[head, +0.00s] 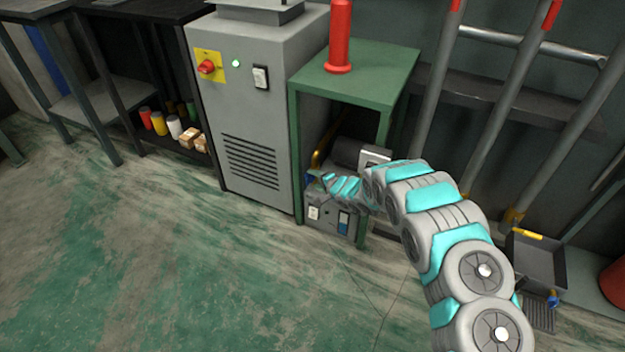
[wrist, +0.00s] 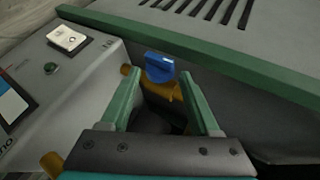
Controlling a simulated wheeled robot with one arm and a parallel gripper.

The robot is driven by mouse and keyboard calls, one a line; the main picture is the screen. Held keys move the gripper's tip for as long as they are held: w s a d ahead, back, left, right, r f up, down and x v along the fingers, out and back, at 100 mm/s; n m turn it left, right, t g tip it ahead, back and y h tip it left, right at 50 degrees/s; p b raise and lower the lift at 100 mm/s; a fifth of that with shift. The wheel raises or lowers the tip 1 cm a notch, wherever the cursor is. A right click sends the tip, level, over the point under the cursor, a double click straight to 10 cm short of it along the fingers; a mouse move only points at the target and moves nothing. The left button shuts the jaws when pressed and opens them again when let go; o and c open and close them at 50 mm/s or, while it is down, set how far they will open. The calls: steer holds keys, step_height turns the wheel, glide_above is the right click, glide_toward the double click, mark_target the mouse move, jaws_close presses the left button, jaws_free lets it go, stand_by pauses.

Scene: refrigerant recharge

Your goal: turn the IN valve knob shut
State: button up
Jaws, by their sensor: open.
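A blue valve knob (wrist: 159,67) sits on a brass valve body (wrist: 163,90) at the side of a grey machine (wrist: 75,110), in the wrist view. My gripper (wrist: 160,76) is open. Its two green fingers reach forward, one to each side of the knob, with gaps visible. No IN label can be read. In the head view the grey machine (head: 325,218) stands low in a green stand. My gripper (head: 342,185) is just above it, and my arm hides part of the machine. I cannot make out the knob clearly there.
The green stand (head: 385,65) has a red cylinder (head: 340,38) on top, and its frame (wrist: 200,52) runs close behind the knob. A tall grey cabinet (head: 255,100) stands to the left. Another brass fitting (wrist: 52,164) shows lower left. The floor in front is clear.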

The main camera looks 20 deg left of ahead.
steer(key=v, duration=0.5)
steer(key=shift+s, duration=0.1)
stand_by(0.5)
